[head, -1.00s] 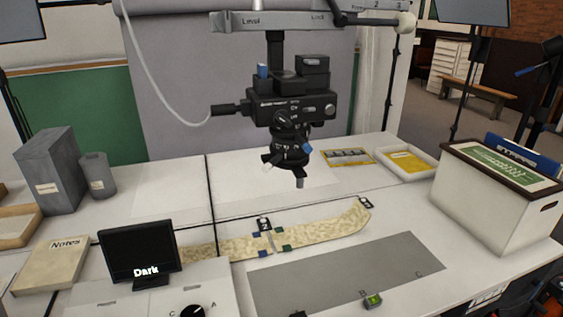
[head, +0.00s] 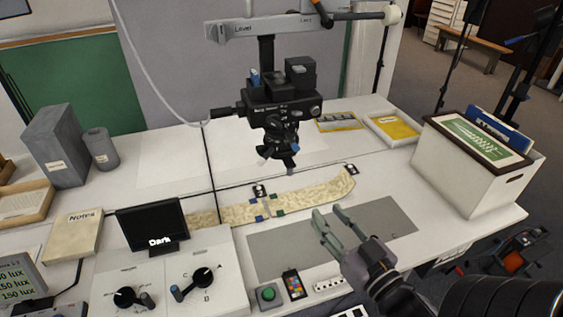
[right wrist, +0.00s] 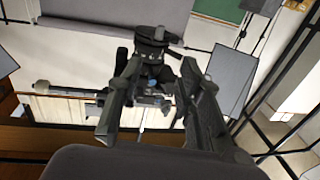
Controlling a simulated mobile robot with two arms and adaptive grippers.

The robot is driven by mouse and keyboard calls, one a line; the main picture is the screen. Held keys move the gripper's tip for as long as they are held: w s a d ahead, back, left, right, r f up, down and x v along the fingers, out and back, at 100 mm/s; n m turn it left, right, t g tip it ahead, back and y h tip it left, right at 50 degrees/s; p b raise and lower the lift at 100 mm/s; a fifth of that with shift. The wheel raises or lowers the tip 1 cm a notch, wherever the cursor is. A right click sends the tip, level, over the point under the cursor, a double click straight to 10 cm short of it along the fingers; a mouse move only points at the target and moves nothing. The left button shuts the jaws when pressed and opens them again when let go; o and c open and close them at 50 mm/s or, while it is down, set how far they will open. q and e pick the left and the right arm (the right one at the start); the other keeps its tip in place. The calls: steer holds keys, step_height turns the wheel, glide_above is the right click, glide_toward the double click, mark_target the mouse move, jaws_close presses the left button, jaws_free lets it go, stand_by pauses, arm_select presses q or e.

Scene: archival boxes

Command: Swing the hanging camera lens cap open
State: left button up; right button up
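The black camera (head: 285,105) hangs lens-down from an overhead arm above the table. Its lens (head: 279,137) points at the table. A small dark piece (head: 290,159), perhaps the lens cap or its tab, hangs at the lens's lower end; its exact shape is too small to tell. My right gripper (head: 330,212) is open and empty, below and to the right of the lens, over the grey mat. In the right wrist view, the camera's dark underside (right wrist: 155,38) shows beyond and between my open fingers (right wrist: 160,72), apart from them. My left gripper is out of view.
A monitor (head: 152,224) reads "Dark" at the left, behind a panel with knobs (head: 204,277). A beige strip (head: 310,198) lies below the camera beside the grey mat (head: 390,216). A white box (head: 460,172) stands at the right. A pale cable (head: 150,80) hangs left of the camera.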

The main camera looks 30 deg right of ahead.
steer(key=b, duration=0.4)
glide_toward(291, 172)
steer(key=w, duration=0.2)
steer(key=w+p, duration=0.1)
steer(key=w, duration=0.4)
steer(key=w+p, duration=0.1)
steer(key=w, duration=0.2)
steer(key=shift+d+r+p, duration=0.15)
steer(key=shift+d+p, duration=0.15)
steer(key=shift+d, duration=0.1)
steer(key=shift+w, duration=0.4)
steer(key=shift+c, duration=0.5)
jaws_close()
